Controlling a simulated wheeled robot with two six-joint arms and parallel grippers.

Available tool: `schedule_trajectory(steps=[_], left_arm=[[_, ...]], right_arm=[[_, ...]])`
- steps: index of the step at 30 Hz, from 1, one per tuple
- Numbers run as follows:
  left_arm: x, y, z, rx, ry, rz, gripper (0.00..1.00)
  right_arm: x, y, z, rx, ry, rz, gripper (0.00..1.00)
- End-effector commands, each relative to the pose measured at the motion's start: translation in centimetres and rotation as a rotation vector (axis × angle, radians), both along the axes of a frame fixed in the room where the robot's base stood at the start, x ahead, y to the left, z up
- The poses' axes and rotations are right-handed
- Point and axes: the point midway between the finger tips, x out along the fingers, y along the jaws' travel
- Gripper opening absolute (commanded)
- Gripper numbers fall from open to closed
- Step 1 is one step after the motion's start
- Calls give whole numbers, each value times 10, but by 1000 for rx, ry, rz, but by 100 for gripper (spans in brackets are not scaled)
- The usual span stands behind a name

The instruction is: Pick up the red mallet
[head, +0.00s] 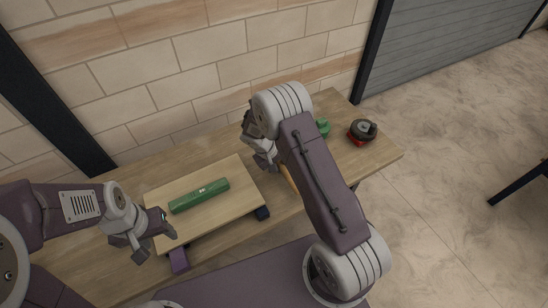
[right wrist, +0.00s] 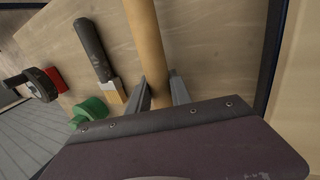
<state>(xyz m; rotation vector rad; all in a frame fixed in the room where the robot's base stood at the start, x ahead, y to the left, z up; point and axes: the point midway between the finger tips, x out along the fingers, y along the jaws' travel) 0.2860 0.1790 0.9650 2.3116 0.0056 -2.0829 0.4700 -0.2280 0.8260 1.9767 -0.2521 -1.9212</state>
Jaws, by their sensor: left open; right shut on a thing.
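A light wooden handle (right wrist: 146,35) runs between the fingers of my right gripper (right wrist: 160,88) in the right wrist view. The gripper is shut on this handle. No mallet head shows, so I cannot see whether the handle belongs to the red mallet. In the head view a bit of the handle (head: 288,178) shows beside my right arm, which hides much of it. My right gripper (head: 264,158) is over the table there. My left gripper (head: 156,246) is open and empty at the front left edge of the raised board.
A green cylinder (head: 199,195) lies on the raised board (head: 235,178). A dark-handled tool (right wrist: 92,50) lies beside the held handle. A green object (right wrist: 88,112) and a red and black object (head: 362,132) are at the table's right end. The wall stands behind.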

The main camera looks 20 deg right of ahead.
Motion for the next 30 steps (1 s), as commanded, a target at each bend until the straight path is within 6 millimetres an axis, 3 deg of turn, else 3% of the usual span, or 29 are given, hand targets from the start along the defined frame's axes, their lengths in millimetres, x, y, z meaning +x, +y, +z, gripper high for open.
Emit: schedule_trajectory(steps=[12, 20, 30], left_arm=[[0, 0, 0, 0, 0, 0, 54], [0, 0, -2, 0, 0, 0, 54], [0, 0, -14, 0, 0, 0, 54]], right_arm=[[0, 0, 3, 0, -1, -1, 0], [1, 0, 41, 0, -5, 0, 0], [-73, -20, 85, 0, -4, -1, 0]])
